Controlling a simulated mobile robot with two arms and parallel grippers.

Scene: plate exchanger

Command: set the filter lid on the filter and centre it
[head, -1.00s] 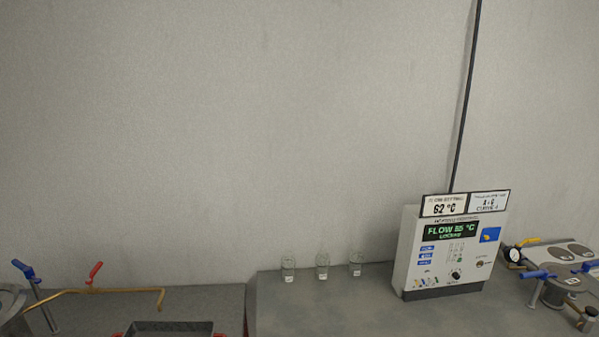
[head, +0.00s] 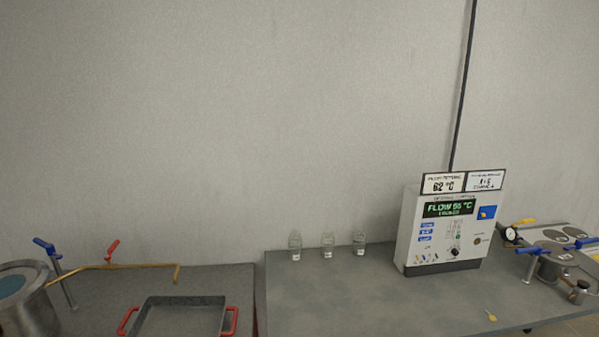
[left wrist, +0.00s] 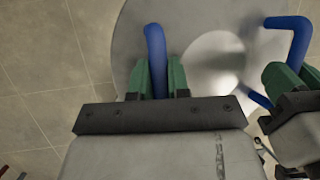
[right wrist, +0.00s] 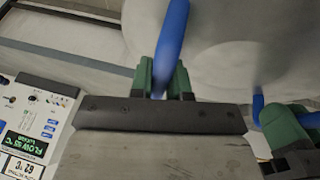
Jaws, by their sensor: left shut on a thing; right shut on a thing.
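A round grey metal disc with blue handles, which looks like the filter lid (left wrist: 135,45), fills the upper part of the left wrist view. It also shows in the right wrist view (right wrist: 225,60). My left gripper (left wrist: 157,80) is shut on one blue handle (left wrist: 155,40). My right gripper (right wrist: 162,80) is shut on another blue handle (right wrist: 172,35). Neither gripper shows in the head view. I cannot tell which vessel is the filter, or whether the disc touches anything beneath it.
At the right bench stand a control box (head: 450,230), several small bottles including this one (head: 327,246), and a grey unit with blue handles (head: 548,262). At left are a steel pot (head: 35,310), a brass pipe (head: 130,266) and a red-handled tray (head: 220,315). Much of the right bench top is clear.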

